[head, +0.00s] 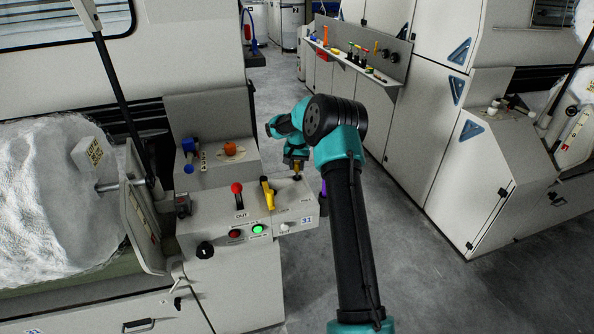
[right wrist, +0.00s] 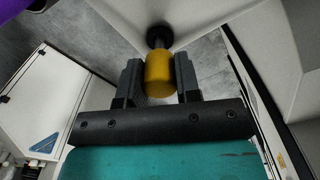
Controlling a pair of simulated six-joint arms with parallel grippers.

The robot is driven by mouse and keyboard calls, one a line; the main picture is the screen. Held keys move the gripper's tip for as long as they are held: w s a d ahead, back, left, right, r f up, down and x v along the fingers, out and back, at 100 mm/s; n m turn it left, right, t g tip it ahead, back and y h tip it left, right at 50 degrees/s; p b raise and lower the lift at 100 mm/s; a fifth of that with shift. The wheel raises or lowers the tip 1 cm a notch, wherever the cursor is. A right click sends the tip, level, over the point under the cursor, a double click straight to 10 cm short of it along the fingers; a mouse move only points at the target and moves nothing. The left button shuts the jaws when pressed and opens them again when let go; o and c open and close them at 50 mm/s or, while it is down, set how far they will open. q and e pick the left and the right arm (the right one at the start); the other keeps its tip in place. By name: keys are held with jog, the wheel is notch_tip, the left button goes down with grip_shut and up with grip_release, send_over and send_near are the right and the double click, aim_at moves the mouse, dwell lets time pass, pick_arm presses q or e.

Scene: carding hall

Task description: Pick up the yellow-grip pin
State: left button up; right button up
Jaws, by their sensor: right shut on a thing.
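The yellow-grip pin (right wrist: 159,75) shows in the right wrist view as a short yellow cylinder with a dark round part (right wrist: 159,37) at its far end. My right gripper (right wrist: 159,82) is shut on the yellow grip, one finger on each side. In the head view, my right gripper (head: 297,168) is at the right end of the grey control console (head: 262,207), just above its top, and mostly hides the pin. Whether the pin is still seated in the console I cannot tell. My left gripper is not in view.
A red-knobbed lever (head: 237,190) and a yellow handle (head: 268,194) stand on the console left of my gripper. A purple item (head: 323,188) is by its right edge. A tool shelf (head: 350,60) is farther back. Floor is open right of the console.

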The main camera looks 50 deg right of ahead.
jog(key=shift+c, duration=0.3)
jog(key=shift+r, duration=0.1)
jog(key=shift+r, duration=0.25)
notch_tip(320, 180, up, 9)
jog(key=shift+r, duration=0.15)
jog(key=shift+r, duration=0.15)
dwell(0.4)
notch_tip(320, 180, up, 8)
dwell(1.8)
jog(key=a+f, duration=0.6)
jog(key=a, duration=0.7)
jog(key=shift+w+f, duration=0.3)
jog(key=shift+f, duration=0.05)
